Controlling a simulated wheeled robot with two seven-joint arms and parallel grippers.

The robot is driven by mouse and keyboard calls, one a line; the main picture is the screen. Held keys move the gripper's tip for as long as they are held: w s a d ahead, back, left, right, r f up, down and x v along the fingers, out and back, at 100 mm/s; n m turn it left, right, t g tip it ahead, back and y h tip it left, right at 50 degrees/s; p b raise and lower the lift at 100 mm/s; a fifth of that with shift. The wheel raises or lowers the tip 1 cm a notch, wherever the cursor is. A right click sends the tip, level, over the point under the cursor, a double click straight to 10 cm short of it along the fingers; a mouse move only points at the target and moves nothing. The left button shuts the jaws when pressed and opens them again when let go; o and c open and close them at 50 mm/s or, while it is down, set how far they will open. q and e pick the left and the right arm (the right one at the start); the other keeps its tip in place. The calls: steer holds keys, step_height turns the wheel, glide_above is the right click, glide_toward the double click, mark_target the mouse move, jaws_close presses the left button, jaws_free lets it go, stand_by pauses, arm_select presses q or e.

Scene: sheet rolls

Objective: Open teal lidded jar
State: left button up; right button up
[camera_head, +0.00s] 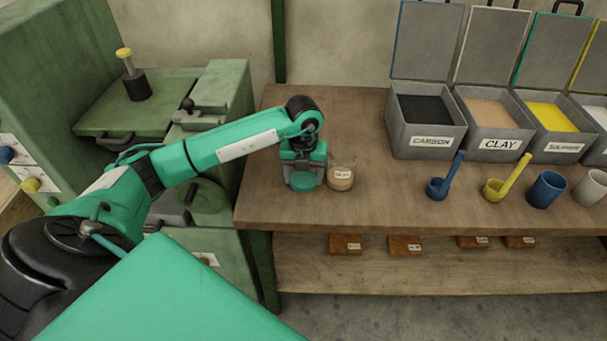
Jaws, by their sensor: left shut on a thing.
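My left gripper (304,168) points down near the left end of the wooden table and is shut on a round teal piece (303,184) that looks like the jar's lid. The fingers partly hide the teal piece, and I cannot tell whether it touches the table. Just right of the gripper stands an upright clear jar (340,180) with beige contents and a white label. I see no lid on this jar. My right gripper is not in view.
On the wooden table (390,205), grey open-lidded bins stand at the back right, including the carbon bin (428,142) and clay bin (497,144). A blue scoop (438,188), yellow scoop (494,189) and blue cup (545,189) stand in front. The table's middle is clear. Green machinery (222,100) stands left.

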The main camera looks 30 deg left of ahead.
arm_select(q)
steer(key=o, duration=0.7)
steer(key=shift+f, duration=0.1)
steer(key=shift+o, duration=0.4)
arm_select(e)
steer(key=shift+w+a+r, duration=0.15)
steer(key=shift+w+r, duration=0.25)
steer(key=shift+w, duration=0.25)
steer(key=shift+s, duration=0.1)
